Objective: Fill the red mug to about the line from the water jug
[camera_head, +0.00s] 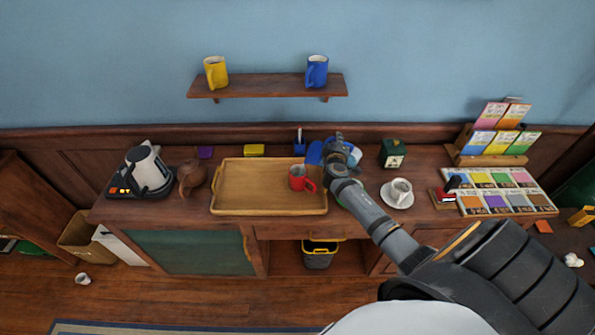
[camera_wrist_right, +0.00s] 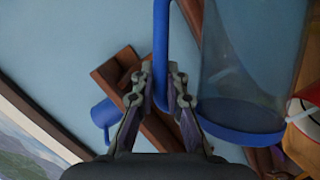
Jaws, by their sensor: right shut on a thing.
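The red mug (camera_head: 297,181) stands upright on the wooden tray (camera_head: 240,205), its handle to the right. No line or water in it can be made out. My right gripper (camera_head: 338,148) is just behind and right of the mug. In the right wrist view the right gripper (camera_wrist_right: 160,80) is shut on the upright blue handle of the water jug (camera_wrist_right: 250,65), which has a clear body and a blue rim. In the head view blue parts of the jug (camera_head: 315,153) show beside the gripper; my arm hides much of it. The water level is unclear. My left gripper is out of view.
A kettle (camera_head: 146,168) and a brown pot (camera_head: 192,177) stand left of the tray. A white cup on a saucer (camera_head: 399,192) and a dark green box (camera_head: 393,153) are right of my arm. A wall shelf (camera_head: 265,86) holds yellow and blue mugs. The tray's left half is bare.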

